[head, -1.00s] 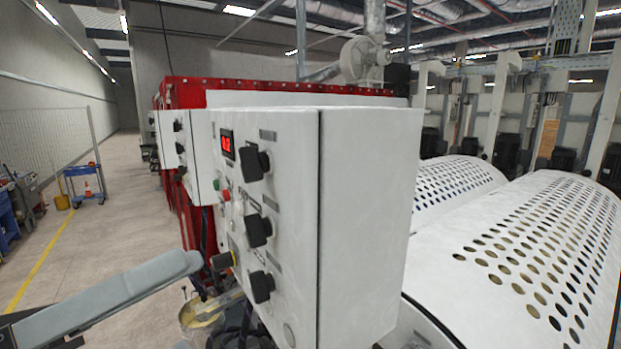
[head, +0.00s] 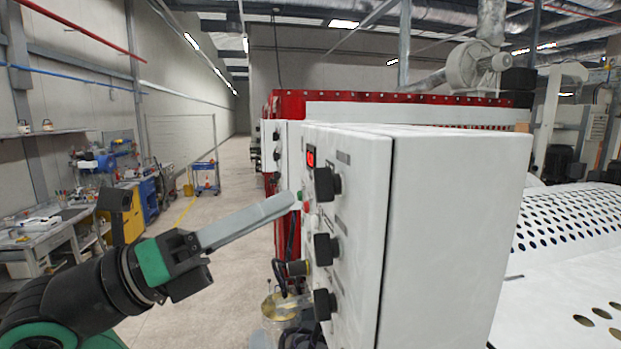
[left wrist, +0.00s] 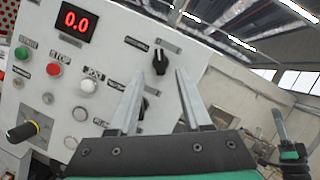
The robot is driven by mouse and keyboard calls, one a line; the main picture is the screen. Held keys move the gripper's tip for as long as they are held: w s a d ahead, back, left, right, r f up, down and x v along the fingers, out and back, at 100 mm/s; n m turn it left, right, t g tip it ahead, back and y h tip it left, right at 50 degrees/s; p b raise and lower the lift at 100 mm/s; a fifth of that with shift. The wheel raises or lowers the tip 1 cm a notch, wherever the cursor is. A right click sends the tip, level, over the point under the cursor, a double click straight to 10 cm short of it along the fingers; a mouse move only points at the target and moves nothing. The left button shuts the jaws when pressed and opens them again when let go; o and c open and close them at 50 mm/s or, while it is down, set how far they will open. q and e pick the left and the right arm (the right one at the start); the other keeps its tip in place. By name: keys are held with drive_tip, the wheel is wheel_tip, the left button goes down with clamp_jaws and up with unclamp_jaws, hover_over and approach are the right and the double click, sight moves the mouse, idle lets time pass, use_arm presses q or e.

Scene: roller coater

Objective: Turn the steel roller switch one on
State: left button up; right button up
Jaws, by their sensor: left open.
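The white control box (head: 440,220) stands in the middle of the head view, its panel facing left with a red display (head: 311,157) and three black knobs, upper (head: 327,184), middle (head: 326,249) and lower (head: 324,304). I cannot tell which is steel roller switch one. My left gripper (head: 290,203) is open and empty, fingers pointing at the panel. In the left wrist view the gripper (left wrist: 159,75) has its spread fingers around the line of sight to a black knob (left wrist: 160,62), apparently not touching it. Another knob (left wrist: 144,104) is partly hidden by the left finger.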

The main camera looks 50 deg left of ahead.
sight(315, 188)
use_arm(q)
drive_tip(key=p+x, duration=0.1)
drive_tip(key=x, duration=0.4)
drive_tip(key=shift+w+d+r, duration=0.1)
drive_tip(key=shift+w, duration=0.15)
clamp_jaws()
